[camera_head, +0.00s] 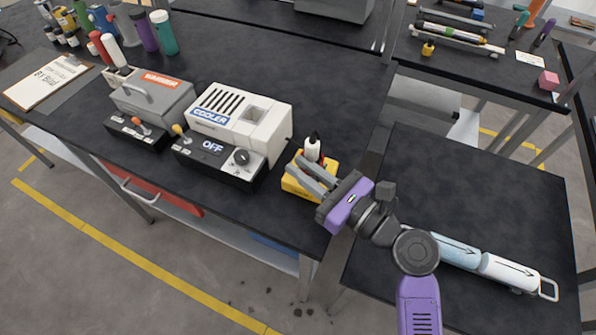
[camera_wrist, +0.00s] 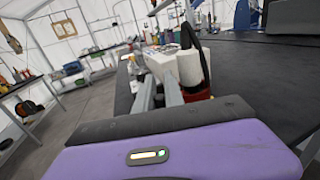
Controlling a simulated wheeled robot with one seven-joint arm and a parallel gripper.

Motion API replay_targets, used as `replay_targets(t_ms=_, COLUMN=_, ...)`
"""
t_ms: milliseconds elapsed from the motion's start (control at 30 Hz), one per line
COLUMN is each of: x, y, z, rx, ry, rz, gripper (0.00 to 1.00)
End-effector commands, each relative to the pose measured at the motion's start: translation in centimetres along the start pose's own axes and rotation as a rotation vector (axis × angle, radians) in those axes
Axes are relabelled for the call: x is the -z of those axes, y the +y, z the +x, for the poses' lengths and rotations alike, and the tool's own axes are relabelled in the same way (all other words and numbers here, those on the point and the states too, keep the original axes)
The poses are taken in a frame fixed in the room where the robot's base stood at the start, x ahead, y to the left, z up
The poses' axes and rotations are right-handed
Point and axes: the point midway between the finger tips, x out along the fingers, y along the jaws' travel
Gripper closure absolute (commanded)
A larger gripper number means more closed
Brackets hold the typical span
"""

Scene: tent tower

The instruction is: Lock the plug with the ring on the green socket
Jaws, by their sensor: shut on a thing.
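My gripper (camera_head: 306,172) reaches over a small yellow box (camera_head: 292,186) at the front right edge of the dark bench. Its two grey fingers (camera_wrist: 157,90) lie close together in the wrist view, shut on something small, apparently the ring. The fingers and box hide the contact. A white plug-like piece with a black top (camera_head: 312,147) stands upright behind the fingers. Red shows low on it, and the wrist view shows this red part (camera_wrist: 197,93) just right of the fingers, under a black cable. I cannot make out a green socket; it may be hidden.
A white cooler (camera_head: 240,115) reading OFF stands left of the box, with a grey machine (camera_head: 152,98) beyond it. A lower dark table (camera_head: 480,190) lies to the right, holding a blue and white cylinder (camera_head: 500,268) at its front. That table is otherwise clear.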

Motion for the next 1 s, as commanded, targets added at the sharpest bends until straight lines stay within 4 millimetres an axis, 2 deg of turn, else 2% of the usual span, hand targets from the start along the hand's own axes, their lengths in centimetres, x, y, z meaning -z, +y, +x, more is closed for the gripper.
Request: replay_targets(t_ms=1000, x=0.2, y=-3.0, z=-2.9, rx=-0.926, ry=0.004, rz=0.003, gripper=1.0)
